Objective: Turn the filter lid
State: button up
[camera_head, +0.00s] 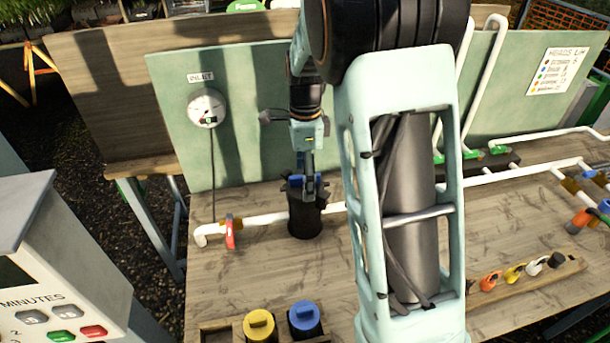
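The filter (305,221) is a black upright cylinder on the wooden bench, in line with a white pipe. Blue parts of its lid (296,179) show at its top, partly covered by my gripper. My gripper (309,190) points down from above, with its fingers at the lid. The fingers overlap in this view, so I cannot tell whether they grip the lid or only stand around it.
A red-handled valve (230,233) is on the pipe left of the filter. A yellow-topped canister (259,325) and a blue-topped canister (304,319) stand at the front edge. A round gauge (206,108) hangs on the green back panel. The bench between filter and canisters is clear.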

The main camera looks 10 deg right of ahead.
jog(key=shift+s, duration=0.15)
jog(key=c, duration=1.2)
jog(key=shift+f, duration=0.1)
grip_shut()
jog(key=m+p, duration=0.1)
jog(key=m, duration=0.2)
jog(key=shift+s+m+p, duration=0.1)
jog(key=shift+m+p, duration=0.2)
jog(key=shift+p, duration=0.05)
jog(key=shift+f+m, duration=0.1)
jog(key=shift+m, duration=0.5)
jog(key=shift+m+p, duration=0.8)
jog(key=shift+m, duration=0.1)
jog(key=shift+m+p, duration=0.7)
jog(key=shift+m, duration=0.6)
